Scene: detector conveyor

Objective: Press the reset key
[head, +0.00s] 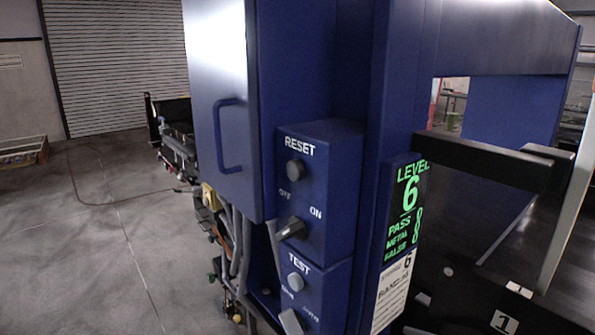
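The reset key (295,170) is a dark round button on the front of a blue control box (340,190), just under the white word RESET. Nothing covers it. Below it on the same box is a rotary switch (291,228) with OFF at its left and ON at its right. Neither of my grippers shows in the head view.
A lower box holds a grey TEST button (297,282) and another switch (291,321). A green-lit display (406,210) reads LEVEL 6. A blue cabinet door with a handle (227,136) stands at the left of the boxes. Cables hang below. Open floor (90,240) lies left.

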